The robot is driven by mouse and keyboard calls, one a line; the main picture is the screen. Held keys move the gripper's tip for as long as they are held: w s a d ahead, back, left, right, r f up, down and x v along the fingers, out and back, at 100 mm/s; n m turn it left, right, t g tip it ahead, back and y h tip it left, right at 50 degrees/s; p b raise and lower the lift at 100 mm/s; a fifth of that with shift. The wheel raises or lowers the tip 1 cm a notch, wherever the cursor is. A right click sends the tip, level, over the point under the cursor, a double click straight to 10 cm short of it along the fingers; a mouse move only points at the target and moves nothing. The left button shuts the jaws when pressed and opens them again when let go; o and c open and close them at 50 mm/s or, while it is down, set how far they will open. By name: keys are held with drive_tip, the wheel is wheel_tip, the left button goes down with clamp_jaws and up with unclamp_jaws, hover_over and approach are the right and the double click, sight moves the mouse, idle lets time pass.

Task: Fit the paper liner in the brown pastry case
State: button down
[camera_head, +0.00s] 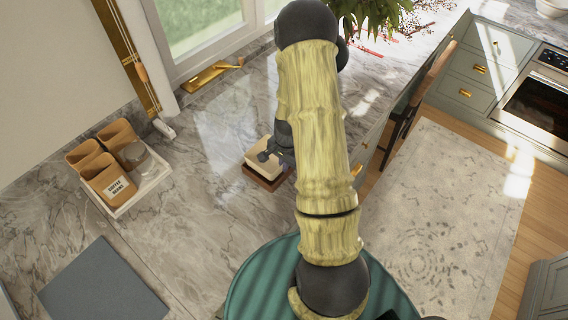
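A cream paper liner (259,160) shows near the middle of the counter, just left of my arm. The brown pastry case (262,182) is right below it in the picture, with its dark brown edge showing under the liner. I cannot tell whether the liner sits inside the case or is held just above it. My gripper (268,154) is dark and is at the liner's upper right side, seeming to touch it. My arm hides the right part of this spot. The fingers are too small and partly hidden to show whether they are shut on the liner.
A white tray (127,209) with brown canisters (107,180) and a glass jar (137,158) stands at the left. A grey mat (103,288) lies at the lower left. A plant (375,14) stands at the back. The marble counter (200,215) between tray and case is clear.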

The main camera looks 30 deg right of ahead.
drive_tip(key=shift+f, duration=0.15)
drive_tip(key=shift+w+a+f+b, duration=0.1)
drive_tip(key=shift+f+b, duration=0.2)
drive_tip(key=c, duration=1.6)
unclamp_jaws()
drive_tip(key=shift+f, duration=0.1)
drive_tip(key=shift+r+b, duration=0.3)
drive_tip(key=shift+r, duration=0.45)
wheel_tip(320, 180, up, 16)
drive_tip(key=s+b, duration=0.1)
drive_tip(key=b, duration=0.1)
drive_tip(key=shift+s+d+b, duration=0.15)
drive_tip(key=shift+d+b, duration=0.1)
drive_tip(key=shift+b, duration=0.05)
